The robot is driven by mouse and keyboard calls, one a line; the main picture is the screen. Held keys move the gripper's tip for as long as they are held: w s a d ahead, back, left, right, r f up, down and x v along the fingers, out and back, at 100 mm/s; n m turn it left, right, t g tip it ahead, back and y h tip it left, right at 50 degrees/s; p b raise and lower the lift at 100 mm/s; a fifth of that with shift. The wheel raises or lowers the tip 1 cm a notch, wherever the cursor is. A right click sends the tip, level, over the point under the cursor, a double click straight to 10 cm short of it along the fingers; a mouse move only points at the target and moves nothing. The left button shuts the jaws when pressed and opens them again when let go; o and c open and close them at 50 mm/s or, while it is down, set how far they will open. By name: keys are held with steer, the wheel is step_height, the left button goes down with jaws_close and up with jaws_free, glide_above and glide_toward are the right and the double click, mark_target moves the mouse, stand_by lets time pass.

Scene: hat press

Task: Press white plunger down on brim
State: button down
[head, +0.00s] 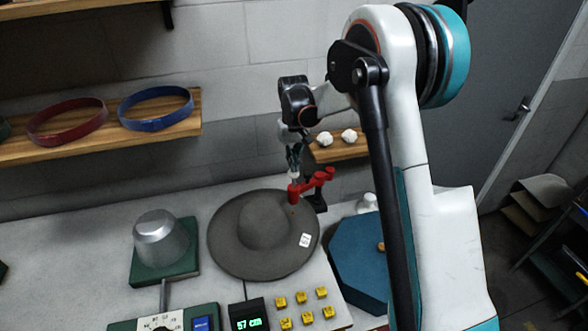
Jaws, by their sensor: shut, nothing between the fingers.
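A grey wide-brimmed hat (265,228) lies flat on the table, with a small white tag (305,240) on its brim. A red press (318,180) on a black stand is at the back right of the hat, and its red end (293,194) is over the brim's back edge. A small white plunger top (294,176) shows above that red end. My gripper (294,167) is shut and points down right above the plunger top. I cannot tell whether the fingertips touch it. The plunger's lower end and its contact with the brim are hidden.
A metal hat block (161,238) on a green base stands left of the hat. A "57 cm" display (248,316) and several yellow blocks (303,297) are in front. A dark blue box (358,262) is at the right. A shelf (100,130) holds red and blue bands.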

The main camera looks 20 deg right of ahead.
steer(key=shift+r+p, duration=1.15)
steer(key=shift+r, duration=1.55)
steer(key=shift+s, duration=0.1)
steer(key=s+r+t+b, duration=0.25)
steer(key=s+b, duration=0.25)
steer(key=s, duration=0.4)
steer(key=s+r+t+b, duration=0.1)
steer(key=s+r+b, duration=0.35)
steer(key=s, duration=0.55)
steer(key=s+f+t+b, duration=0.3)
steer(key=s+f+b, duration=0.5)
steer(key=s, duration=0.8)
step_height(320, 180, down, 3)
steer(key=shift+f+t, duration=0.1)
steer(key=shift+t, duration=0.25)
